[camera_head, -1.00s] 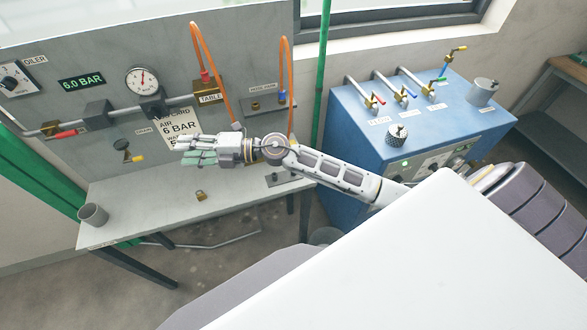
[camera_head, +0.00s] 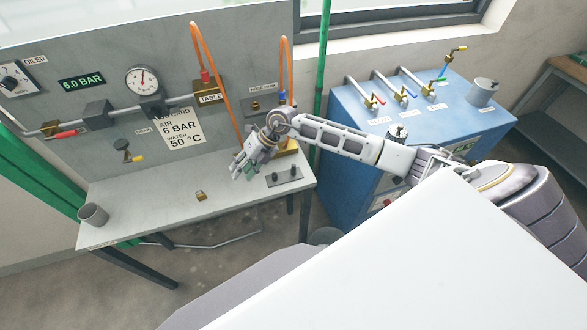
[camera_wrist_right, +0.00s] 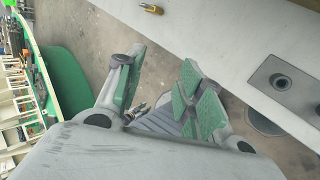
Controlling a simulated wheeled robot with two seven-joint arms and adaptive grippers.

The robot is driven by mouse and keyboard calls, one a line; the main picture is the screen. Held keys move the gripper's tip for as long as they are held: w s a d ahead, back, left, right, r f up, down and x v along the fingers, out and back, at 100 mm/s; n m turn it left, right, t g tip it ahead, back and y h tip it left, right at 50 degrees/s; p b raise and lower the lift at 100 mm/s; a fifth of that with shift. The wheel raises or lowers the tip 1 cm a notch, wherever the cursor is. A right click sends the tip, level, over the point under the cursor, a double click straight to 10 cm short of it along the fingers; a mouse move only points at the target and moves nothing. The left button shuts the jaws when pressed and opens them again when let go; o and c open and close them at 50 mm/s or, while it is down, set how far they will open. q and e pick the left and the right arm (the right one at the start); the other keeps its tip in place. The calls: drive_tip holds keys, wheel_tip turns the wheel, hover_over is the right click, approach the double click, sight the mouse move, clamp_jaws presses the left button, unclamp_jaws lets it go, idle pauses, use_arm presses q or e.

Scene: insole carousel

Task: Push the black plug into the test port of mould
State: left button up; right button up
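My right gripper (camera_head: 241,168) is over the back right of the grey bench, its fingers pointing down and to the left. In the right wrist view its green-padded fingers (camera_wrist_right: 158,92) are spread, with nothing held between them. A brass block (camera_head: 286,149) stands behind the gripper and is partly hidden by it; an orange hose comes down to it. A grey plate with small dark studs (camera_head: 284,176) lies on the bench just right of the fingers. I cannot clearly make out the black plug or the test port. My left gripper is out of view.
The bench (camera_head: 150,200) is mostly clear, with a small brass piece (camera_head: 201,196) and a grey cup (camera_head: 93,214). Orange hoses (camera_head: 214,80) hang from the wall panel. A blue cabinet (camera_head: 350,125) with valves stands right of the bench, close to my arm.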

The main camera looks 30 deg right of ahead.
drive_tip(key=d+f+g+h, duration=0.15)
drive_tip(key=d+h, duration=0.25)
drive_tip(key=d, duration=0.6)
drive_tip(key=m+h, duration=0.1)
drive_tip(key=h, duration=0.3)
hover_over(294, 165)
drive_tip(key=shift+f+g, duration=0.25)
drive_tip(key=shift+f, duration=0.1)
drive_tip(key=shift+f+b, duration=1.5)
drive_tip(key=shift+f, duration=0.9)
drive_tip(key=shift+w+f+b, duration=0.1)
drive_tip(key=shift+f+b, duration=1.35)
drive_tip(key=shift+f, duration=0.55)
clamp_jaws()
